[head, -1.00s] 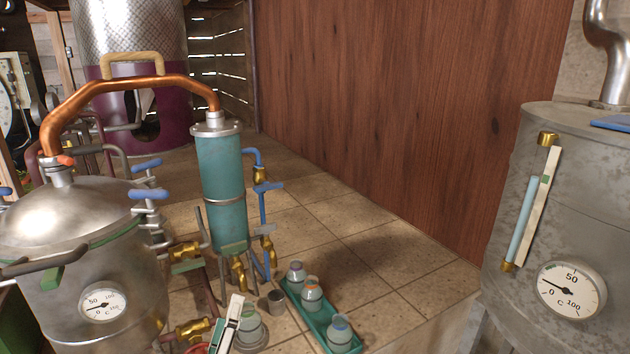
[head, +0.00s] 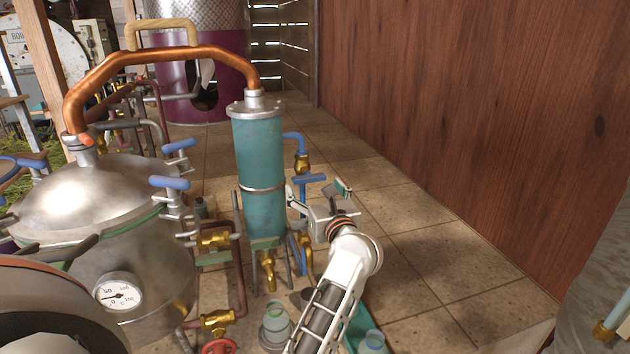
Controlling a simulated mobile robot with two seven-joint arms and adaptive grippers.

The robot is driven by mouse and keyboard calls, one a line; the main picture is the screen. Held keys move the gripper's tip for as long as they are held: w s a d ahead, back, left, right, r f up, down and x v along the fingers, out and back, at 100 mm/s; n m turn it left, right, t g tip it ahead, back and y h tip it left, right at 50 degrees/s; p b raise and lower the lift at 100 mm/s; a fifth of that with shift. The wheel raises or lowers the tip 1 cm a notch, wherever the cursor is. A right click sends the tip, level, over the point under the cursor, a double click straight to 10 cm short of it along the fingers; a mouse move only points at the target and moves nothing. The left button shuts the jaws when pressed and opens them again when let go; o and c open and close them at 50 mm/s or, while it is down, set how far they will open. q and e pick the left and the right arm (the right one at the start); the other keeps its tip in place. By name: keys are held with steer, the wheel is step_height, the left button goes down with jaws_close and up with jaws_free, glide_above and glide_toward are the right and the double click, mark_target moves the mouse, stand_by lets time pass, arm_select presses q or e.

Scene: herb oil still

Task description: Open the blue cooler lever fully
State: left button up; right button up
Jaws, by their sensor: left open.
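The blue cooler lever (head: 309,178) is a short flat blue handle below a brass valve (head: 302,163) on the blue pipe (head: 296,137) at the right side of the teal cooler column (head: 261,160). The lever lies roughly crosswise in the picture. My left gripper (head: 316,189) is open, with its two fingers apart just below and beside the lever. Nothing shows held between the fingers. I cannot tell whether a finger touches the lever. The gripper body hides part of the pipe below. My right gripper is not in view.
The steel pot (head: 90,200) with blue clamp handles stands left, joined to the column by a copper pipe (head: 165,55). A red valve wheel (head: 219,346) and a jar (head: 276,322) are low in front.

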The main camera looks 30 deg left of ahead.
mark_target(310, 181)
arm_select(q)
steer(key=shift+x, duration=2.05)
steer(key=shift+w, duration=0.1)
steer(key=c, duration=1.1)
